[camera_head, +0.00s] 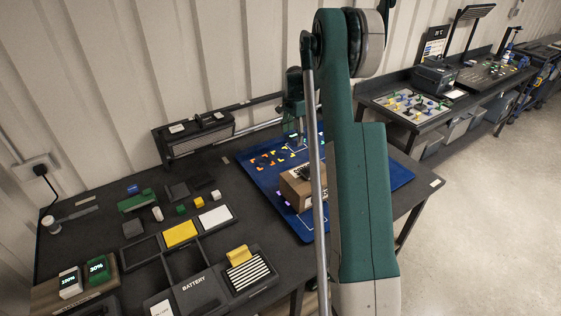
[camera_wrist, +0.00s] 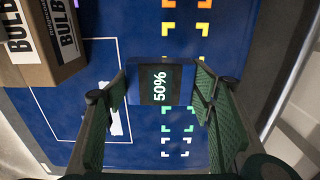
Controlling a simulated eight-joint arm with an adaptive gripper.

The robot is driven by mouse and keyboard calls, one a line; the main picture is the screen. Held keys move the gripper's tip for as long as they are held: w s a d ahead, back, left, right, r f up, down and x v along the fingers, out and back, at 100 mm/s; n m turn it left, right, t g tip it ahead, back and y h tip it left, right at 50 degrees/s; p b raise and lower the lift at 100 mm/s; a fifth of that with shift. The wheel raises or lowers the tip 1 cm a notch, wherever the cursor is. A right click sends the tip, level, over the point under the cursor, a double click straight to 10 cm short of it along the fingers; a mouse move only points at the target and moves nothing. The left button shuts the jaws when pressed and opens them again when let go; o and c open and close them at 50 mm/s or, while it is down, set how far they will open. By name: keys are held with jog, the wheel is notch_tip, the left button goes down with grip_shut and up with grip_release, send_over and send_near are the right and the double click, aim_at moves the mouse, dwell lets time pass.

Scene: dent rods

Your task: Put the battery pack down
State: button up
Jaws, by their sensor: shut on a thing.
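A dark blue battery pack with a glowing "50%" display (camera_wrist: 143,84) sits between the two green fingers of my gripper (camera_wrist: 160,95) in the wrist view. My gripper is shut on it, above a blue mat (camera_wrist: 120,18) with coloured corner marks. Whether the pack touches the mat I cannot tell. In the head view my gripper (camera_head: 296,122) is over the far part of the blue mat (camera_head: 394,175), partly behind my arm; the held pack is not clearly visible there.
A cardboard box marked "BULB" (camera_wrist: 48,72) stands on the mat, left in the wrist view. In the head view, two percentage-marked blocks (camera_head: 84,276) stand at lower left. A dark battery tray (camera_head: 198,290) and several small blocks occupy the table's left half.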

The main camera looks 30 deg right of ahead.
send_over(279, 160)
jog(key=shift+w+d+b, duration=0.1)
jog(key=shift+d+b, duration=0.05)
jog(key=shift+b, duration=0.15)
jog(key=shift+f, duration=3.05)
jog(key=shift+f, duration=1.9)
jog(key=shift+f, duration=0.2)
jog(key=o, duration=1)
jog(key=shift+o, duration=0.2)
jog(key=shift+r, duration=0.2)
